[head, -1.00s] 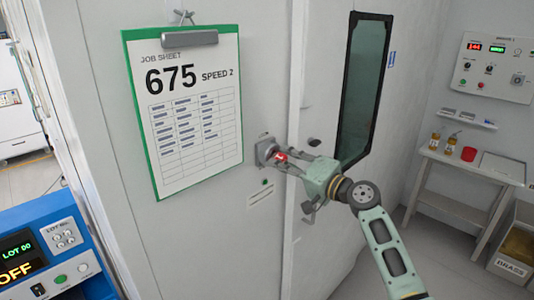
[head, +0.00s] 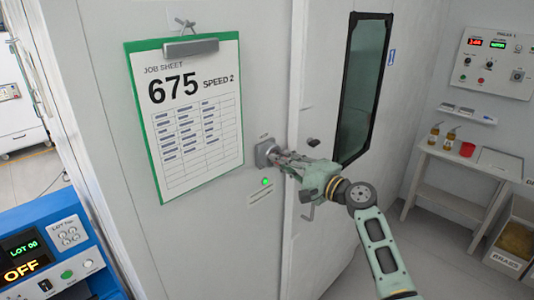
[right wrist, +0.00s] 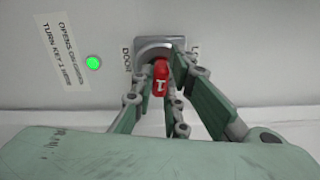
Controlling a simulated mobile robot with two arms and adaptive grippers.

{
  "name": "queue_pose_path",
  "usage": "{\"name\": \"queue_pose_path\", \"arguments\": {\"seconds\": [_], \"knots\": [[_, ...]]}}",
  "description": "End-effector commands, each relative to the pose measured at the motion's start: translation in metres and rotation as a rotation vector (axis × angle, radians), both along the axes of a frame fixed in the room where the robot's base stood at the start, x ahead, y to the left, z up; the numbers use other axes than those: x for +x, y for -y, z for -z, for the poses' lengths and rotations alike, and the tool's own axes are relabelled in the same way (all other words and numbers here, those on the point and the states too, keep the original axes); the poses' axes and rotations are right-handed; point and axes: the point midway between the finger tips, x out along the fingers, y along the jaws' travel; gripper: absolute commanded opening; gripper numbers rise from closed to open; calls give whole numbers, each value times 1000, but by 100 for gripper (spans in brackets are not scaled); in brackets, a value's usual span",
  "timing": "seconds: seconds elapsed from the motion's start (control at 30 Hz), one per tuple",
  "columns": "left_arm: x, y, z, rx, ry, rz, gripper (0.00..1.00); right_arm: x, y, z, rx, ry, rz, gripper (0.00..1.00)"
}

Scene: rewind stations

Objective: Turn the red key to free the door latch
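The red key (right wrist: 160,80) sits in a grey lock plate (right wrist: 152,48) on the pale cabinet wall. In the head view the lock plate (head: 265,153) is left of the door seam, and the key is mostly hidden by my fingers. My right gripper (head: 283,158) is at the lock; in the right wrist view its fingertips (right wrist: 162,82) are on both sides of the key and look closed on it. A green light (right wrist: 94,63) beside the lock is lit; it also shows in the head view (head: 265,181). The door (head: 320,215) looks closed. My left gripper is not in view.
A clipboard job sheet (head: 190,115) hangs left of the lock. A blue machine (head: 50,255) stands at lower left. A side table (head: 465,160) with small containers and a control panel (head: 497,62) are at right. Floor right of the cabinet is partly free.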

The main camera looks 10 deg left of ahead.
Motion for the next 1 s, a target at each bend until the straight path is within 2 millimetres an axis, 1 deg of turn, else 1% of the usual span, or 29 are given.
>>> {"name": "queue_pose_path", "arguments": {"seconds": [0.03, 0.2, 0.57, 0.67, 0.77, 1.0], "knots": [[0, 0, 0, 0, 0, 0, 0, 0, 0, 1, -2, 0, -1, 20], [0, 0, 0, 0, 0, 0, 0, 0, 0, 1, -3, 3, 0, 34], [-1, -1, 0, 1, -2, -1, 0, -1, 4, 1, -4, 5, 2, 34], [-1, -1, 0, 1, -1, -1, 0, -7, 12, 1, -5, 6, 3, 34], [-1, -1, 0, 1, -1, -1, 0, -17, 24, 1, -7, 6, 3, 34], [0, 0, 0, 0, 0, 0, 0, -48, 65, 1, -5, 5, 3, 34]]}}
